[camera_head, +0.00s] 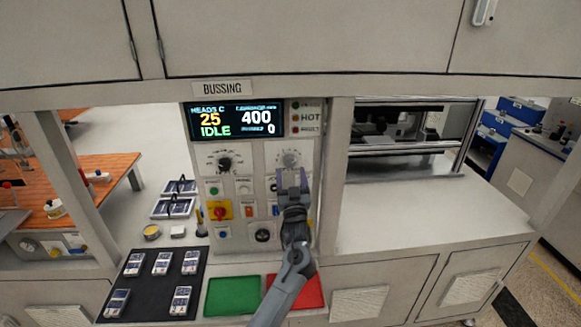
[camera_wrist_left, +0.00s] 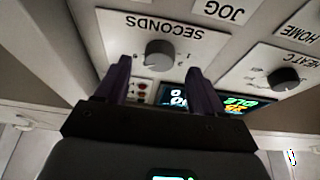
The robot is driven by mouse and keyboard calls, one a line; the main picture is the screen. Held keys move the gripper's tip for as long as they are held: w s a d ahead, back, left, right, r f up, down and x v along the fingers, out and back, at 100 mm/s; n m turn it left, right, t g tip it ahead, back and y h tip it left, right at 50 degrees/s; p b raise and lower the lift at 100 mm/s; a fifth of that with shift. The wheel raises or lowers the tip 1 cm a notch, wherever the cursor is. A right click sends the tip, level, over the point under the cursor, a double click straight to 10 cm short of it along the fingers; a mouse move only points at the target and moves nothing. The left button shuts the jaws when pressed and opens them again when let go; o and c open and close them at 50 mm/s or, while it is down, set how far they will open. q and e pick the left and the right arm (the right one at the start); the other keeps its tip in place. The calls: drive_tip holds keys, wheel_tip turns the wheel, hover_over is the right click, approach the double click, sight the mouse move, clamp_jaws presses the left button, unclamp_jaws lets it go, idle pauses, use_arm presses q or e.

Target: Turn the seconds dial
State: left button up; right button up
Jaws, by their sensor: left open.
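The seconds dial (camera_head: 288,158) is a round grey knob on a white plate, at the upper right of the control panel below the display. In the left wrist view the dial (camera_wrist_left: 159,53) shows upside down under its SECONDS label. My left gripper (camera_head: 291,180) is in front of the panel, just below the dial in the head view. In the left wrist view the gripper's (camera_wrist_left: 158,68) two dark purple fingers are spread apart, one to each side of the dial's outline, with nothing held. I cannot tell how far the tips are from the knob. My right gripper is not in view.
A second dial (camera_head: 223,162), labelled for heat, sits to the left. The display (camera_head: 235,121) reads 25, IDLE, 400 and 0. Buttons and a red switch on yellow (camera_head: 220,211) lie below. Green (camera_head: 232,296) and red (camera_head: 308,291) mats and a black mat (camera_head: 137,289) lie in front.

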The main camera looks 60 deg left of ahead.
sight(292, 163)
use_arm(q)
drive_tip(key=shift+p+x, duration=0.3)
drive_tip(key=shift+x, duration=1.35)
